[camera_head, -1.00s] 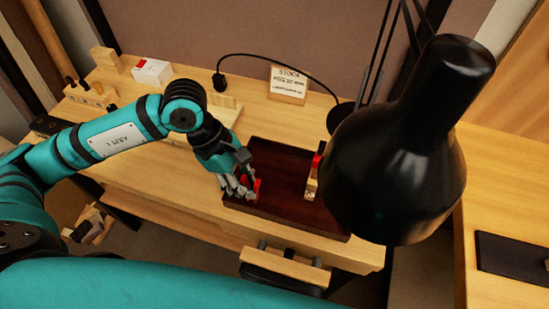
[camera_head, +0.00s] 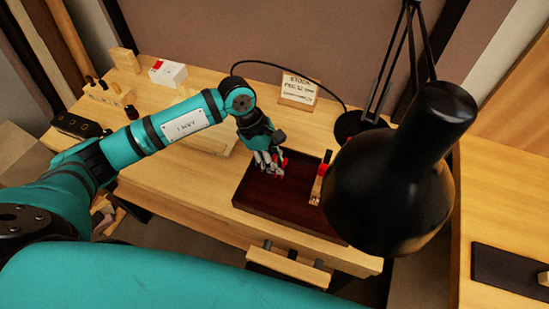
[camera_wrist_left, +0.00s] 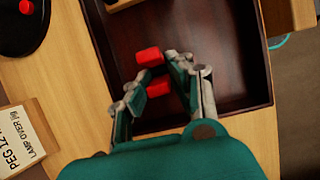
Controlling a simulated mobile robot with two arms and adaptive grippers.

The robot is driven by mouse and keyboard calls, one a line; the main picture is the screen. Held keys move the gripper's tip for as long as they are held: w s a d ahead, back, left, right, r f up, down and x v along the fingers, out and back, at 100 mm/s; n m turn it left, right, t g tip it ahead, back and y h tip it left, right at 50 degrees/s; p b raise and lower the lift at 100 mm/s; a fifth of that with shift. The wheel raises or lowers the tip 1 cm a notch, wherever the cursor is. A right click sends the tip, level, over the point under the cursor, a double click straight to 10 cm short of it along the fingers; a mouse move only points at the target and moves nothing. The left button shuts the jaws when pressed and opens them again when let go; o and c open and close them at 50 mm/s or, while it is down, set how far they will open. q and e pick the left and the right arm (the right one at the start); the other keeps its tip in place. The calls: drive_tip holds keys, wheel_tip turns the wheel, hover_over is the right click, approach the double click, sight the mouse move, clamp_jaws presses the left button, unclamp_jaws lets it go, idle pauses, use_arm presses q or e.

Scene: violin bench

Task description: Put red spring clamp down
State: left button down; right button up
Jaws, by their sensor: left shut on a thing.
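The red spring clamp (camera_head: 282,160) is in my left gripper (camera_head: 268,165), over the back left part of the dark brown tray (camera_head: 300,224). In the left wrist view, red parts of the clamp (camera_wrist_left: 150,56) show between and just beyond the fingers of the gripper (camera_wrist_left: 157,78). The fingers are shut on it, and the tray floor (camera_wrist_left: 222,50) lies behind. I cannot tell whether the clamp touches the tray. My right gripper is not in view.
A wooden piece with a red part (camera_head: 319,185) stands at the tray's right side. A black lamp shade (camera_head: 390,180) hangs close by on the right. A lettered card (camera_head: 298,90) stands behind. The tray's front middle is bare.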

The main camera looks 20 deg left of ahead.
use_arm(q)
drive_tip(key=shift+f, duration=0.15)
drive_tip(key=c, duration=1.2)
unclamp_jaws()
drive_tip(key=shift+r, duration=0.25)
drive_tip(key=shift+a+r, duration=0.2)
drive_tip(key=shift+r, duration=0.05)
drive_tip(key=b+v, duration=0.3)
drive_tip(key=v, duration=0.8)
drive_tip(key=shift+r, duration=0.15)
